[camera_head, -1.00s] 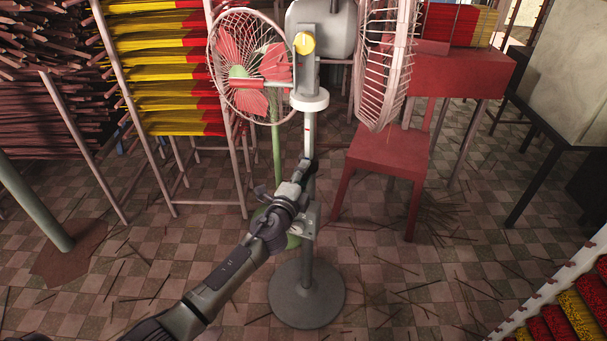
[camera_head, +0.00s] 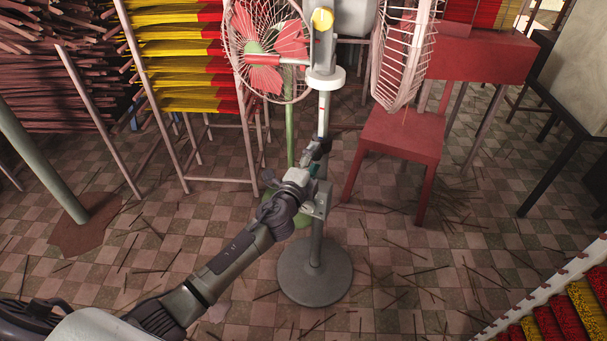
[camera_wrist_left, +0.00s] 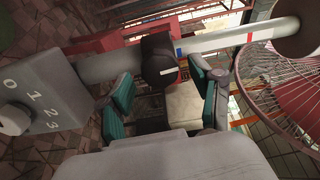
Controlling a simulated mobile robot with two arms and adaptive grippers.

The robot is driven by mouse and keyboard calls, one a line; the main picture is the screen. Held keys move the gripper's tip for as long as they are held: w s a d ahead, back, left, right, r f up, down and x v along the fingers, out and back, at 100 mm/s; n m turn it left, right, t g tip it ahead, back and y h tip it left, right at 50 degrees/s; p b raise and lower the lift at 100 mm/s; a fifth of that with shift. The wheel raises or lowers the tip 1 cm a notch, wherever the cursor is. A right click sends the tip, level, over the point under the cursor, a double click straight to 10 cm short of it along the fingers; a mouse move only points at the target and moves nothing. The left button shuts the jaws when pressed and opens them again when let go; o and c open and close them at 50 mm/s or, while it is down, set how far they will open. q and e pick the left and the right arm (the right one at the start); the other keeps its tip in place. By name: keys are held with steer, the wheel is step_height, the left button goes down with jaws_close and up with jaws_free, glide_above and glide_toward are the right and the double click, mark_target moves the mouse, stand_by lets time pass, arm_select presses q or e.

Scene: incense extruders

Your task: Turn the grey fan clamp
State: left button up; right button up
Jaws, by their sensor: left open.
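The grey fan stand's pole (camera_head: 323,112) rises from a round base (camera_head: 315,272) in the head view. In the left wrist view the dark grey clamp (camera_wrist_left: 159,58), with a white mark on it, sits around the pole (camera_wrist_left: 225,40). My left gripper (camera_head: 318,155) is at the pole, just above the grey control box (camera_head: 317,203). In the left wrist view its teal fingers (camera_wrist_left: 165,88) are spread, with the clamp ahead and between them. I cannot tell whether they touch it. My right gripper is not in view.
The numbered control box (camera_wrist_left: 45,97) is close beside the left finger in the wrist view. A wire fan cage (camera_head: 405,55) overhangs a red chair (camera_head: 402,137). A red-bladed fan (camera_head: 265,55) stands behind the pole. An incense rack (camera_head: 180,60) is at left. Sticks litter the open tiled floor.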

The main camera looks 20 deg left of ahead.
arm_select(q)
steer(key=s, duration=0.9)
steer(key=shift+s+a, duration=0.3)
steer(key=shift+s, duration=0.05)
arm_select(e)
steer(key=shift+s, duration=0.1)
